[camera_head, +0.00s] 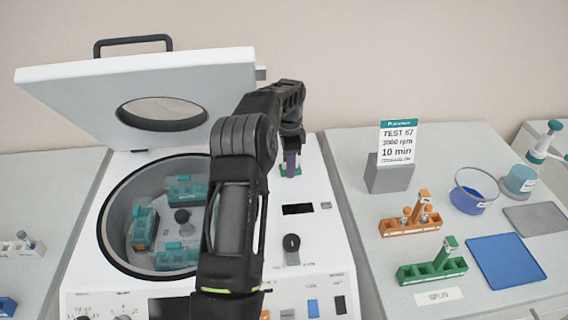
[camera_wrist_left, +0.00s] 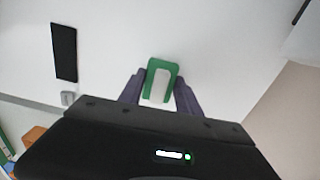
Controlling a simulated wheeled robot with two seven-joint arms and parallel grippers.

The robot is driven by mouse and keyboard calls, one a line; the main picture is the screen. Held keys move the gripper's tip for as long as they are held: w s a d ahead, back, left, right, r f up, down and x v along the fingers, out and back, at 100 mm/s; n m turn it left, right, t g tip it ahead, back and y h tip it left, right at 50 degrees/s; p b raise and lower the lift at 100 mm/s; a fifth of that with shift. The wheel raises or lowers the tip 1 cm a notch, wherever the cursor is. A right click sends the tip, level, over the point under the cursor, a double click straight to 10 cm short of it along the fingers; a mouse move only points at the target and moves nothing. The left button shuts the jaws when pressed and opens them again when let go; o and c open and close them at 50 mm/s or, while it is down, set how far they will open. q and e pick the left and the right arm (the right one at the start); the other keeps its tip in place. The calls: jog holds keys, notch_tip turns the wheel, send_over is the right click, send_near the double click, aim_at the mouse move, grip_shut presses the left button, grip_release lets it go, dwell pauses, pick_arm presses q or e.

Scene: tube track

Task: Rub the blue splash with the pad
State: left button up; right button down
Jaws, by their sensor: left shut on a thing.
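My left gripper (camera_head: 290,163) is over the white top of the centrifuge (camera_head: 316,215), right of its open bowl. Its purple fingers are shut on a green pad (camera_head: 291,173) with a pale middle part. The pad also shows between the fingertips in the left wrist view (camera_wrist_left: 174,70). The pad is at or close to the white surface; I cannot tell if it touches. I see no blue splash on the bare white surface in either view; my arm and the pad hide part of it. My right gripper is not in view.
The centrifuge lid (camera_head: 75,96) stands open at the back left. Teal tube holders (camera_head: 144,228) sit in the bowl. On the right bench are a grey block with a sign (camera_head: 397,142), an orange rack (camera_head: 397,228), a green rack (camera_head: 420,273), a bowl (camera_head: 483,186) and a blue mat (camera_head: 507,262).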

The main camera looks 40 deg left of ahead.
aim_at(311, 170)
pick_arm(q)
jog(key=shift+w, duration=0.1)
jog(key=shift+w+d+f+p, duration=0.1)
jog(key=shift+w+d+p, duration=0.35)
jog(key=shift+w+d, duration=0.7)
jog(key=shift+w, duration=0.15)
jog(key=shift+w+d, duration=0.5)
jog(key=shift+w, duration=0.1)
jog(key=shift+w+d+f, duration=0.15)
jog(key=shift+w+d, duration=0.35)
jog(key=shift+w, duration=0.1)
jog(key=shift+r, duration=3.05)
